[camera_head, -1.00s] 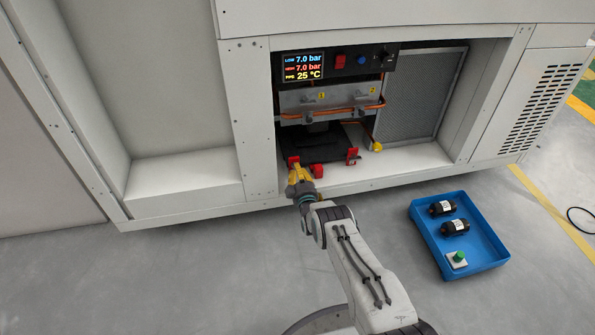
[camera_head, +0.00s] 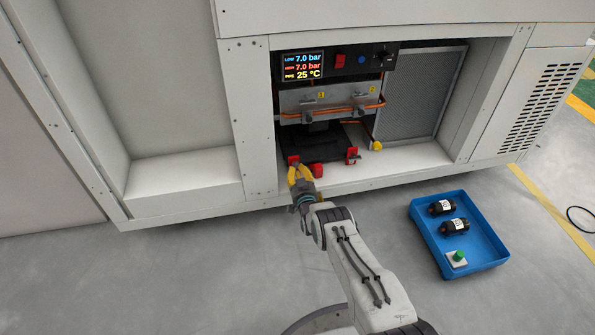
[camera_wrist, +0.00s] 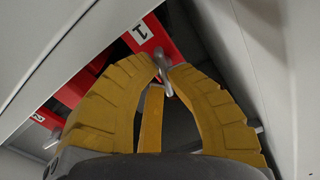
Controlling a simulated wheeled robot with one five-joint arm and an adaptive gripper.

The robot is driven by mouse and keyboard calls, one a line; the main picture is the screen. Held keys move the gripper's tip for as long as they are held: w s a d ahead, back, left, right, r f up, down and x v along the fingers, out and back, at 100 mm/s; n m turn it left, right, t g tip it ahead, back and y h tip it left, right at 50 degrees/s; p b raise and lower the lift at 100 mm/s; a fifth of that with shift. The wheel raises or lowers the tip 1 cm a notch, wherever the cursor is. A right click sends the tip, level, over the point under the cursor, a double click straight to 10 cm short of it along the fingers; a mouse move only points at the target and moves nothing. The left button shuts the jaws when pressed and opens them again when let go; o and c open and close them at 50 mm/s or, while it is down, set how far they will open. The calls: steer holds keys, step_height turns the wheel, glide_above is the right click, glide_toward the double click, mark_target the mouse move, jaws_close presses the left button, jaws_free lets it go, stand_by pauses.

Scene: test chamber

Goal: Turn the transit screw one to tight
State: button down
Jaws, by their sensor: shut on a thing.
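Transit screw one (camera_wrist: 163,62) is a small silver bar-shaped head at the red bracket marked 1 (camera_wrist: 150,36). My gripper (camera_wrist: 164,76) has yellow fingers, and their tips are closed on this screw head in the wrist view. In the head view my gripper (camera_head: 300,174) reaches to the left red bracket (camera_head: 293,160) at the cabinet's low opening, and the screw itself is hidden there. A second red bracket (camera_head: 352,155) stands to the right. How far the screw is turned cannot be told.
A dark compressor base (camera_head: 325,146) lies behind the brackets. The display (camera_head: 303,66) reads 7.0 bar twice and 25 °C. Cabinet frame posts (camera_head: 249,120) flank the opening closely on the left. A blue tray (camera_head: 488,258) with black cylinders and a green button stands on the floor right.

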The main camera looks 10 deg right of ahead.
steer(key=m, duration=0.7)
steer(key=shift+a+f, duration=0.15)
steer(key=shift+a, duration=0.15)
steer(key=m, duration=0.6)
steer(key=shift+a+m, duration=0.15)
steer(key=shift+m, duration=0.25)
steer(key=c, duration=1.2)
jaws_free()
steer(key=shift+s, duration=0.1)
